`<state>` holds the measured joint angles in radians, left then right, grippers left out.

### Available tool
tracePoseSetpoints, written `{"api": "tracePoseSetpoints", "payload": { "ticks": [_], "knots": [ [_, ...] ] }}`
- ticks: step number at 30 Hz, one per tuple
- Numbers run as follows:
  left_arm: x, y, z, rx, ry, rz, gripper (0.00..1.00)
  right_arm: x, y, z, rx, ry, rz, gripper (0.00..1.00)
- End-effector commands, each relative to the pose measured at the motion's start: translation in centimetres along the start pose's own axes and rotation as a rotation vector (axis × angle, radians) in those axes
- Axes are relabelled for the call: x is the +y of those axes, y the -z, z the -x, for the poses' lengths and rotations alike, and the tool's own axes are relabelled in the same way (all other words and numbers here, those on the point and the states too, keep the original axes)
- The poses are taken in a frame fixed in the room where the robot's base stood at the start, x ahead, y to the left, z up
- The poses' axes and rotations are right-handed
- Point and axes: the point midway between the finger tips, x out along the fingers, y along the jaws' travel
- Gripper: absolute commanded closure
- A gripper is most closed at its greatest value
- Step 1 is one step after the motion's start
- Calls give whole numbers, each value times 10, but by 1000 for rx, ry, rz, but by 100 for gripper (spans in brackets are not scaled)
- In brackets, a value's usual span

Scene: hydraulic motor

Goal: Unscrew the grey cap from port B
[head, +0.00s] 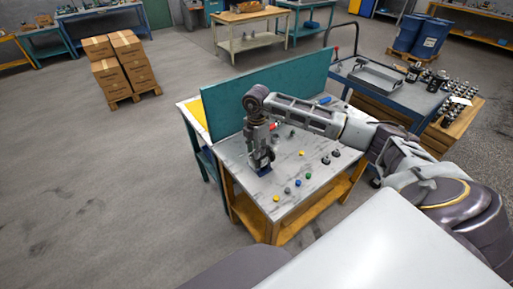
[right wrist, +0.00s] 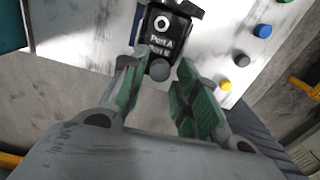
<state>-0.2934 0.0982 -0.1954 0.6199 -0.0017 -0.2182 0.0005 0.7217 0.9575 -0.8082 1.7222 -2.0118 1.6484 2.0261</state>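The hydraulic motor is a dark block (right wrist: 163,32) with white lettering that reads "PORT A" and a second line too blurred to read. In the head view it shows as a dark blue-black block (head: 263,168) on the worktable, partly hidden by my gripper. A round grey cap (right wrist: 160,70) is at the block's lower edge in the right wrist view. My right gripper (right wrist: 162,80) has its green-padded fingers apart, one on each side of the grey cap; I cannot tell whether they touch it. In the head view the right gripper (head: 261,150) points down at the motor. My left gripper is not in view.
A teal panel (head: 285,88) stands along the back. A blue cart (head: 395,95) is behind at right.

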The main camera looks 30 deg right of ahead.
Motion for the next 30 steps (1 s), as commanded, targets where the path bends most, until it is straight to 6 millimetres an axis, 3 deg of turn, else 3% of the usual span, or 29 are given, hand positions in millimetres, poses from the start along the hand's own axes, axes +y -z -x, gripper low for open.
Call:
{"api": "tracePoseSetpoints", "payload": {
  "ticks": [11, 30],
  "knots": [
    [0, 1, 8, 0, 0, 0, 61, 0, 0, 1, 1, 0, -188, 70],
    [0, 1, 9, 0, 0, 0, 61, 0, 0, 0, 0, 0, -195, 70]
  ]
}}
